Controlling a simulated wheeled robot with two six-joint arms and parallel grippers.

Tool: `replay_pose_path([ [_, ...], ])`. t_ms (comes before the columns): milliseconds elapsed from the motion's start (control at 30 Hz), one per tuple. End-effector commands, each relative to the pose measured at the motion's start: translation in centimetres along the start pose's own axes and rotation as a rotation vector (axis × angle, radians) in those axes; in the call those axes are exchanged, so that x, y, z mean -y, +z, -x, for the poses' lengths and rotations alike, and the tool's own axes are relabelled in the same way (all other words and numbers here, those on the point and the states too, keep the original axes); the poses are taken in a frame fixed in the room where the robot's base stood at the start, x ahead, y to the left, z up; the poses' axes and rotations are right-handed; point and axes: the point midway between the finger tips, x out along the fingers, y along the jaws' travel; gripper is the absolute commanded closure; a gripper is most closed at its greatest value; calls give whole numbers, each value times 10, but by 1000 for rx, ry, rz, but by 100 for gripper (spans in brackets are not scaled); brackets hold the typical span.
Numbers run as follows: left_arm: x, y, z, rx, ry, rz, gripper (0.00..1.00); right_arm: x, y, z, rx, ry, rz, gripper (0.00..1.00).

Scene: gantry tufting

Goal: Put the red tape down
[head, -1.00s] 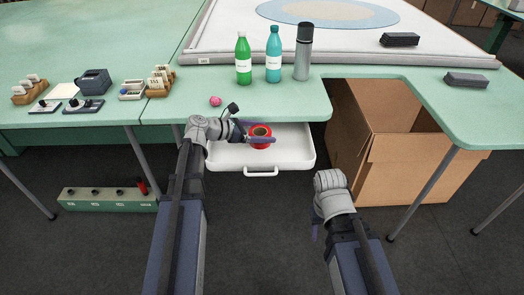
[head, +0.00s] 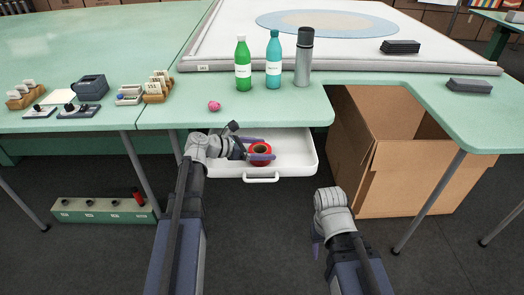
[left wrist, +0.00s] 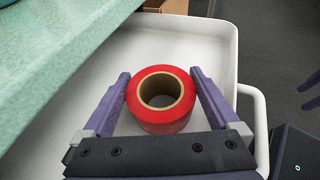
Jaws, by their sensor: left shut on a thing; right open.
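The red tape (head: 260,154) is a roll with a brown cardboard core, level with its hole facing up. My left gripper (head: 260,152) is shut on it, one purple finger on each side, as the left wrist view also shows with the tape (left wrist: 161,100) between the fingertips. The tape is over the front part of the open white drawer (head: 295,150), close to its floor; whether it touches the floor I cannot tell. My right gripper (head: 316,240) hangs low in front of the table, away from the drawer, mostly hidden by its own arm; it is open.
The green table edge (left wrist: 75,65) overhangs the drawer's back. A pink ball (head: 214,106), green bottle (head: 243,65), teal bottle (head: 274,62) and grey flask (head: 304,58) stand above. A cardboard box (head: 405,170) is on the floor at right. The drawer's right side is free.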

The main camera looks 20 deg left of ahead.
Motion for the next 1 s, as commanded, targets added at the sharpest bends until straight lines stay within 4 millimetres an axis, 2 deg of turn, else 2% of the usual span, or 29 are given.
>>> replay_pose_path([
  [100,0,-4,-2,0,0,0,63,0,0,-5,0,1,0,50],
  [133,0,-3,-1,0,0,0,3,0,0,-3,0,1,0,50],
  [167,0,-3,-1,0,0,0,0,0,0,-3,0,1,0,50],
  [500,0,3,2,0,0,0,0,0,0,4,0,0,0,50],
  [1000,0,3,96,0,3,2,0,-3,2,39,0,-3,-1,50],
])
